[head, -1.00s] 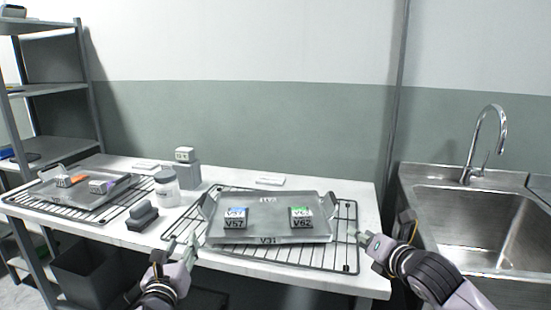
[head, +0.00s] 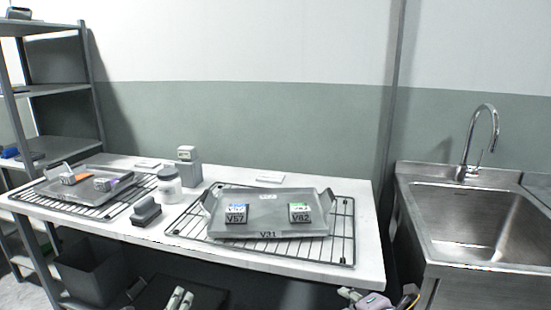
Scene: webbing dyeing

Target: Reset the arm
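My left gripper (head: 180,298) shows at the bottom edge, in front of and below the table's front edge. Its two fingers stand a little apart with nothing between them. My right gripper (head: 350,294) shows at the bottom right, below the table's front right corner. Only part of it is in view, and its opening cannot be made out. The grey tray marked V31 (head: 262,232) rests on a black wire rack (head: 343,245), apart from both grippers. Two labelled blocks, V57 (head: 237,214) and V62 (head: 300,213), sit in the tray.
A second tray (head: 78,192) with small blocks stands on the left rack. A jar (head: 169,186), a dark grey block (head: 146,211) and a grey stand (head: 188,170) are between the racks. A sink (head: 475,222) is right, a shelf (head: 60,88) left, a bin (head: 92,272) below.

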